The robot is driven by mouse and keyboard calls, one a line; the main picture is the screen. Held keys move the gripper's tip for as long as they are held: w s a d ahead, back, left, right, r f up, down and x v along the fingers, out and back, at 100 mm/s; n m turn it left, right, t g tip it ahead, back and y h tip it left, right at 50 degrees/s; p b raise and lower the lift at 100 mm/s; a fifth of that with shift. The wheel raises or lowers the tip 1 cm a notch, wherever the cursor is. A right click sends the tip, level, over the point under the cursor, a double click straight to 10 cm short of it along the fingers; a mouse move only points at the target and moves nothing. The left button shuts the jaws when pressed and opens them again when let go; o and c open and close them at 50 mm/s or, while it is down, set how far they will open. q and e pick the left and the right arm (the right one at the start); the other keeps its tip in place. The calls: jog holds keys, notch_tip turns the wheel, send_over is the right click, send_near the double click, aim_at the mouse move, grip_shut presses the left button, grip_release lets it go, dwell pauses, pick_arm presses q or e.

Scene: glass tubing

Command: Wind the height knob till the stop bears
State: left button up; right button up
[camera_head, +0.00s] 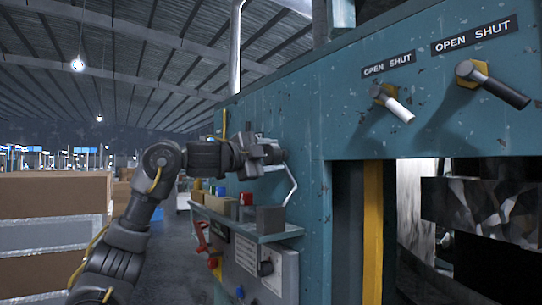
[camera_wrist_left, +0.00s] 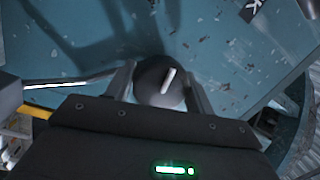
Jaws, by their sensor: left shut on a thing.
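My left gripper (camera_head: 274,155) reaches in from the left against the side of the teal machine. In the left wrist view, a round dark knob (camera_wrist_left: 152,77) with a pale pointer line sits between its two fingers (camera_wrist_left: 160,82). The fingers are shut on the knob, one on each side. The pointer slants up to the right. In the head view the knob is mostly hidden by the gripper. No stop can be made out. My right gripper is not in view.
A bent metal rod (camera_head: 292,184) runs down beside the gripper. Below it is a small shelf (camera_head: 255,231) with coloured blocks. Two OPEN/SHUT levers, one white-tipped (camera_head: 399,108) and one black (camera_head: 501,90), stick out at upper right. Stacked boxes (camera_head: 50,195) stand at left.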

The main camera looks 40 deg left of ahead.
pick_arm(q)
jog(key=shift+m, duration=1.3)
jog(key=o, duration=1)
jog(key=shift+c, duration=0.2)
jog(key=shift+s+f, duration=0.1)
jog(key=shift+s, duration=0.15)
jog(key=s+a+b, duration=0.2)
jog(key=s+b, duration=0.2)
jog(key=s, duration=0.6)
jog(key=shift+f, duration=0.35)
